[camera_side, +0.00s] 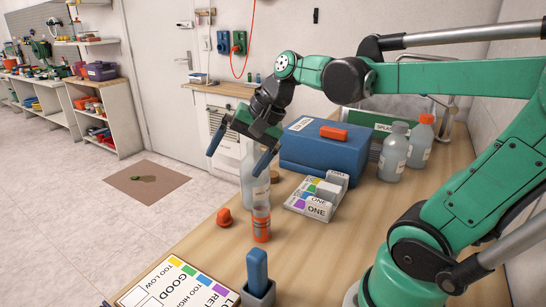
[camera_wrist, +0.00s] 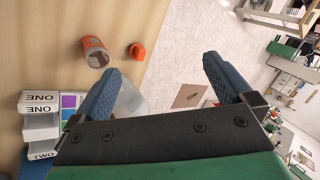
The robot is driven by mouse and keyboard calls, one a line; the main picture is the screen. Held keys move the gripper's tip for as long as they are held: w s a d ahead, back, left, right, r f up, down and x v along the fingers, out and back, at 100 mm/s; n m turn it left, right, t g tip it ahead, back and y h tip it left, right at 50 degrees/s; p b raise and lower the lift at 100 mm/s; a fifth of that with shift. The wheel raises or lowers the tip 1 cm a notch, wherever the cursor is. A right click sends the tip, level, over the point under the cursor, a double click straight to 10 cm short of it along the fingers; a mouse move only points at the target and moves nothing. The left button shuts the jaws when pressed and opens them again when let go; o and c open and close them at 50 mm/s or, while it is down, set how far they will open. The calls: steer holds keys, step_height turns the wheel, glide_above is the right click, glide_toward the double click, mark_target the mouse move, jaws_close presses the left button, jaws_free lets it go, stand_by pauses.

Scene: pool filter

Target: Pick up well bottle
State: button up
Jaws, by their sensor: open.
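A large clear bottle (camera_side: 252,180), which looks like the well bottle, stands upright near the table's left edge. My gripper (camera_side: 238,158) is above it, with its blue fingers spread apart and one finger overlapping the bottle's upper part in the side view. In the wrist view the pale bottle (camera_wrist: 131,102) shows partly beside the left finger, and the rest is hidden by my gripper (camera_wrist: 162,66). Nothing is visibly held. No label can be read on the bottle.
An orange-banded cup (camera_side: 261,224) and an orange cap (camera_side: 224,217) are close by. A stepped grey block (camera_side: 318,200) and a blue box (camera_side: 325,155) stand right of the bottle. Two bottles stand further back, one grey-capped (camera_side: 394,152), one orange-capped (camera_side: 420,145).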

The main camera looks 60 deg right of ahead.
steer(key=w+d+m+t+y, duration=0.2)
steer(key=d+m+t+y, duration=0.35)
steer(key=d+m, duration=1.1)
steer(key=shift+m+g+y, duration=0.25)
steer(key=shift+g, duration=0.1)
steer(key=shift+w+a+f, duration=0.6)
steer(key=shift+w+f, duration=0.05)
steer(key=shift+f, duration=1.4)
steer(key=shift+w+a+f, duration=0.6)
steer(key=shift+a+f, duration=0.05)
steer(key=shift+f, duration=1.35)
steer(key=shift+w+a+f, duration=0.6)
steer(key=shift+w+f, duration=0.05)
steer(key=shift+f, duration=1.4)
steer(key=c, duration=1.1)
steer(key=shift+r, duration=0.1)
